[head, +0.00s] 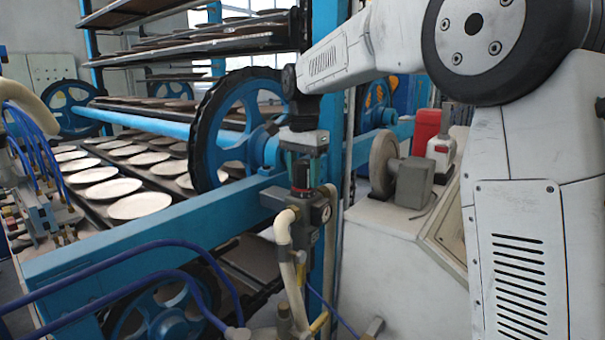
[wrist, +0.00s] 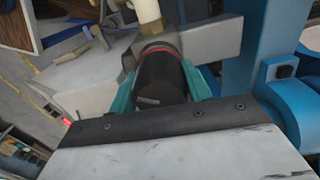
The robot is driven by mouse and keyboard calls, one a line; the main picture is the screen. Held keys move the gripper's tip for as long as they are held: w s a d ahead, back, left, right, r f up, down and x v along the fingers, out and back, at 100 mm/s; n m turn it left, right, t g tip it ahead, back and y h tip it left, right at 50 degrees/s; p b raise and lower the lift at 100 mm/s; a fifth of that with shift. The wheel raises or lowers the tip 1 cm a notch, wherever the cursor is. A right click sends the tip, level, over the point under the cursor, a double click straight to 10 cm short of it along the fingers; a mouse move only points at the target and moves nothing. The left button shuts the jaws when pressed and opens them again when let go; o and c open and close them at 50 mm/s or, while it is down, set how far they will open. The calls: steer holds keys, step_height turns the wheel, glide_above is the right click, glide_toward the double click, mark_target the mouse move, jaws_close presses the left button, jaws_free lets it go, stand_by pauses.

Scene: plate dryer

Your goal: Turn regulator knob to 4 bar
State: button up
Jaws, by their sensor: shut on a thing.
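The regulator knob (wrist: 162,80) is a black cylinder with a red ring at its far end. In the wrist view it sits between the two teal fingers of my gripper (wrist: 165,88), which are shut on it. In the head view my gripper (head: 303,160) reaches down onto the knob from above, and the fingers partly hide the knob. The dark regulator body (head: 304,230) stands below the knob on the blue frame.
A cream pipe (head: 286,255) runs down beside the regulator. A blue beam (head: 150,232) and a blue wheel (head: 235,125) stand close on the left. White plates (head: 110,187) lie on the dryer racks. A grinder (head: 405,175) sits on a pale cabinet at right.

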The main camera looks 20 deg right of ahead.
mark_target(304, 162)
steer(key=shift+n, duration=0.3)
steer(key=n, duration=0.5)
steer(key=shift+n, duration=0.3)
steer(key=n, duration=0.5)
steer(key=shift+s+d, duration=0.1)
steer(key=shift+n, duration=0.4)
steer(key=o, duration=1)
steer(key=shift+c, duration=0.2)
step_height(304, 162, up, 8)
steer(key=shift+f, duration=0.1)
